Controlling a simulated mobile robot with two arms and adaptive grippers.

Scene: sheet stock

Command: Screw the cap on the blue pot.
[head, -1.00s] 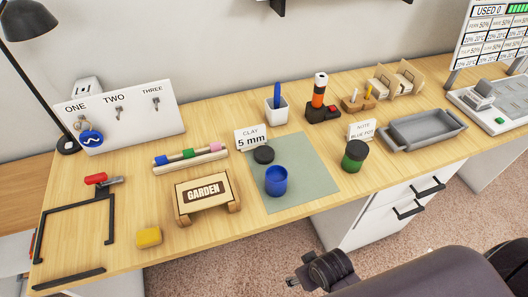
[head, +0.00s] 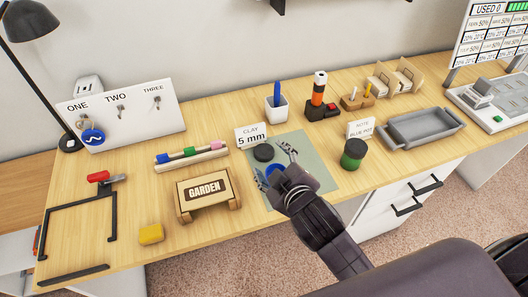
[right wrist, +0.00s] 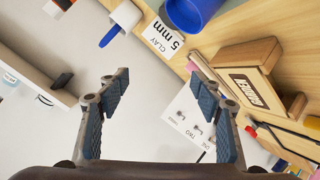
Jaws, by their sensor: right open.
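The blue pot (head: 272,169) stands on the grey-green mat (head: 322,178), mostly hidden behind my right gripper in the head view. Its blue wall shows at the top edge of the right wrist view (right wrist: 194,14). My left gripper is not in view.
A green pot with a black lid (head: 353,154) stands right of the mat. The "CLAY 5 mm" card (head: 251,136) is behind the cap. The GARDEN sign stand (head: 207,193) is left of the mat. A grey tray (head: 422,128) lies further right.

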